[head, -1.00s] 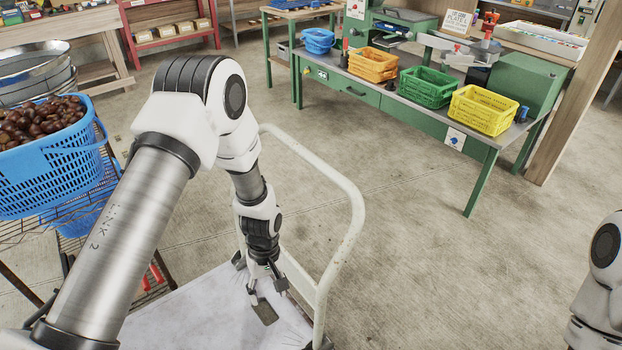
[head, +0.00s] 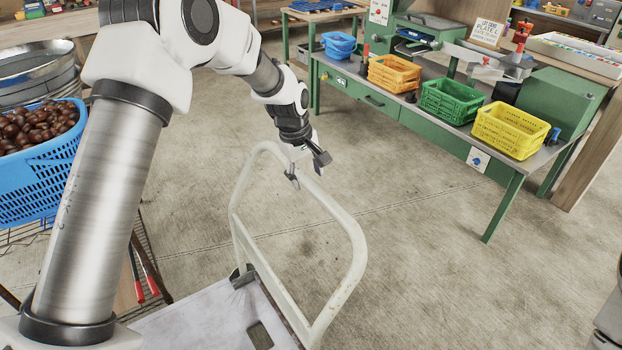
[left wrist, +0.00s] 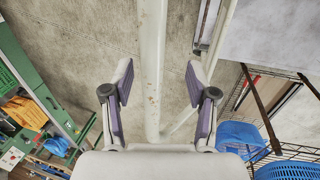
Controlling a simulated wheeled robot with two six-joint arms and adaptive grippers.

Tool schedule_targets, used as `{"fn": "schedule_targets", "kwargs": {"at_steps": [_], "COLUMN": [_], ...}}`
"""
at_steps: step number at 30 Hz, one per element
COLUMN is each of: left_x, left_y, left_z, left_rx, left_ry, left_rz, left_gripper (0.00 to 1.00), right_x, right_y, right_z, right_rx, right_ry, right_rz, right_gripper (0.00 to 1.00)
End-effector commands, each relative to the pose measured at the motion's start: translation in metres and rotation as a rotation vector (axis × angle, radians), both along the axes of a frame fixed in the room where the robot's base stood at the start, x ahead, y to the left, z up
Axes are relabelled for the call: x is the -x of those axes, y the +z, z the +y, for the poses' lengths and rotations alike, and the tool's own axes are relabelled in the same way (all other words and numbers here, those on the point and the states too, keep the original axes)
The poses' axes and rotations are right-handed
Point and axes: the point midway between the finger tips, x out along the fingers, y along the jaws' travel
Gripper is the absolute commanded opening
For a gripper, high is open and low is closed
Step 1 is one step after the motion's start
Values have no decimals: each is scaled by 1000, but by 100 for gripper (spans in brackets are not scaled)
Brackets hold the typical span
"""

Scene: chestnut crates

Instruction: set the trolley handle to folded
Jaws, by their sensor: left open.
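The trolley's white tubular handle (head: 355,235) stands upright as a loop at the end of the pale trolley deck (head: 190,322). My left gripper (head: 307,168) is at the handle's top bar, its two fingers apart. In the left wrist view the handle's tube (left wrist: 152,60) runs between the open fingers of the left gripper (left wrist: 160,82), with gaps to both sides. I cannot tell how deep the bar sits between them. Only a bit of my right arm shows at the right edge; its gripper is out of view.
A blue basket of chestnuts (head: 40,165) stands on a wire rack at the left. A green bench (head: 440,135) with orange, green and yellow crates stands beyond the trolley. Open concrete floor (head: 420,270) lies between the handle and bench.

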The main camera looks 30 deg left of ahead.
Motion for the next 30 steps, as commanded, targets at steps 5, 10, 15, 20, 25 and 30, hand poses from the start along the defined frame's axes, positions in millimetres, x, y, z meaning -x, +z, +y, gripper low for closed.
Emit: {"fn": "schedule_targets", "kwargs": {"at_steps": [5, 10, 15, 20, 25, 30], "left_x": [-7, -7, -7, -7, -6, -6], "left_y": [-29, -33, -33, -34, -34, -33], "left_z": [-3, -3, -3, -3, -3, 4], "left_rx": [-1, -1, -1, -1, 0, 9], "left_ry": [1, 0, 0, 0, 1, 0], "left_rz": [4, 3, 3, 4, 5, -7], "left_gripper": [58, 58, 36, 0, 0, 0], "right_x": [-1, -1, -1, -1, -1, -1], "right_y": [0, 0, 0, 0, 0, 0], "right_z": [0, 0, 0, 0, 0, 0], "right_rx": [0, 0, 0, 0, 0, 0], "right_ry": [0, 0, 0, 0, 0, 0], "right_rz": [-3, -3, -2, -3, -3, -3], "right_gripper": [0, 0, 0, 0, 0, 0]}}
